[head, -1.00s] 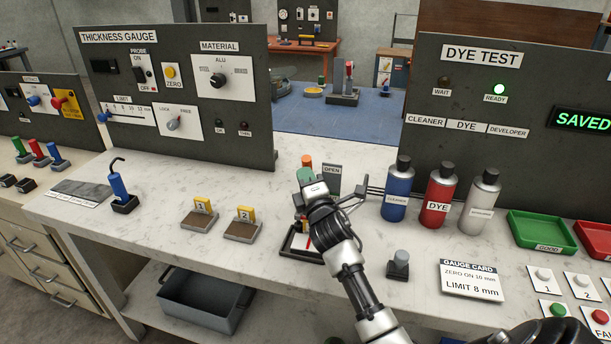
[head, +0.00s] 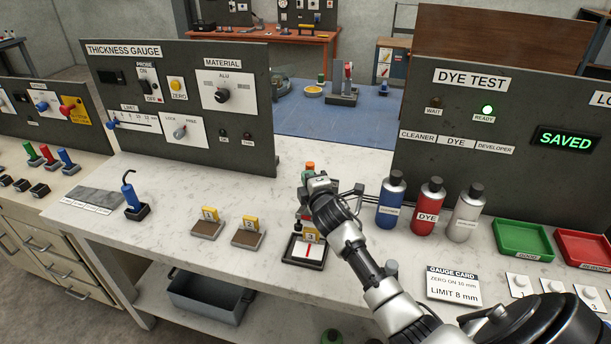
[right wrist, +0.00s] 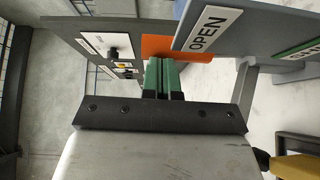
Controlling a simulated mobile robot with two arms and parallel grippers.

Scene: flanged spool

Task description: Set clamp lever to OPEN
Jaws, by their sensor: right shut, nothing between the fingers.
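An orange part (head: 310,166), which looks like the clamp lever's handle, shows just above my right gripper (head: 306,181) in the head view. In the right wrist view the orange part (right wrist: 178,48) lies right beyond the green fingertips (right wrist: 163,72). The fingers are shut with nothing between them. I cannot tell whether they touch the orange part. A grey plate labelled OPEN (right wrist: 208,30) stands beside it, and part of a green label (right wrist: 298,50) shows farther right. My gripper and wrist hide most of the clamp in the head view. My left gripper is not in view.
Blocks 1 (head: 208,228) and 2 (head: 248,238) lie left. Blue (head: 391,203), red (head: 427,208) and white (head: 465,215) bottles stand close right. The gauge panel (head: 190,140) rises behind left.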

